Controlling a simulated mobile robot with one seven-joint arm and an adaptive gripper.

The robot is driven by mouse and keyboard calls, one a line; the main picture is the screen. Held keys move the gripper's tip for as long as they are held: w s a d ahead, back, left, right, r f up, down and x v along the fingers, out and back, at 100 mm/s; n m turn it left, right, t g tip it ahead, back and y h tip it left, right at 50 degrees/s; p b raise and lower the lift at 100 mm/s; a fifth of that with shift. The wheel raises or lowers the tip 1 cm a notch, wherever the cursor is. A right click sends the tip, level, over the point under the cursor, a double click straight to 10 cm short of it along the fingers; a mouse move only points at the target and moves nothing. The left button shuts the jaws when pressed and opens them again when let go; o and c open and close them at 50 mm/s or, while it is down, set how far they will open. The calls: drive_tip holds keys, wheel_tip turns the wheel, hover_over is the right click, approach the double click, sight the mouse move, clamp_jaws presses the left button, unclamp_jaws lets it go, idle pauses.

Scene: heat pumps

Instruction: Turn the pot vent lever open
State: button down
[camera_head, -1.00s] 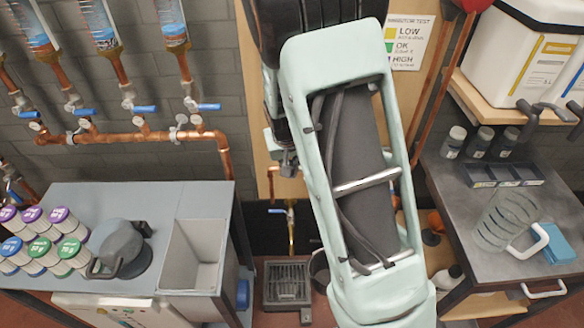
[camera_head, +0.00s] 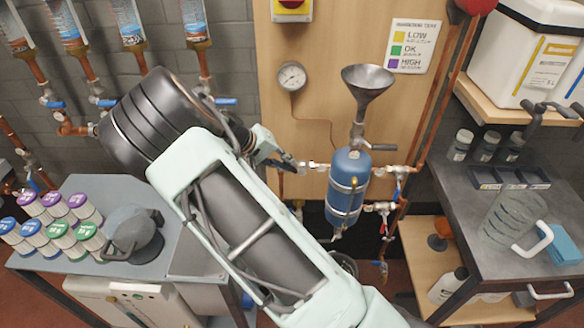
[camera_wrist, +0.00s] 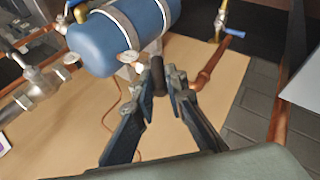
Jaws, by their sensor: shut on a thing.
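The pot (camera_head: 347,186) is a blue upright vessel on the wooden panel, with a metal funnel (camera_head: 367,84) above it. My gripper (camera_head: 297,163) is at the pot's left side, beside a small metal side fitting (camera_head: 318,165). In the wrist view the pot (camera_wrist: 95,45) lies across the top left. There my gripper (camera_wrist: 164,76) has its fingertips around a short dark lever (camera_wrist: 158,84) near the pot's side fitting, and is shut on it. The lever itself is too small to make out in the head view.
A pressure gauge (camera_head: 292,76) hangs on the panel up and left of the pot. A dark-handled valve (camera_head: 378,147) sits under the funnel. Copper pipes and valves (camera_head: 398,170) run close on the pot's right. A bench with a grey lidded pan (camera_head: 133,232) stands left.

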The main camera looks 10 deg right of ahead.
wheel_tip(320, 180, down, 6)
drive_tip(key=a+n+h+b, duration=0.2)
drive_tip(key=h+b, duration=0.7)
drive_tip(key=b, duration=0.3)
drive_tip(key=shift+w+a+f+n, duration=0.15)
drive_tip(key=shift+w+a+n, duration=0.15)
drive_tip(key=shift+a, duration=0.1)
drive_tip(key=shift+b, duration=0.3)
drive_tip(key=shift+s, duration=0.1)
drive_tip(key=c, duration=2)
unclamp_jaws()
drive_tip(key=shift+o, duration=0.2)
drive_tip(key=shift+r, duration=0.2)
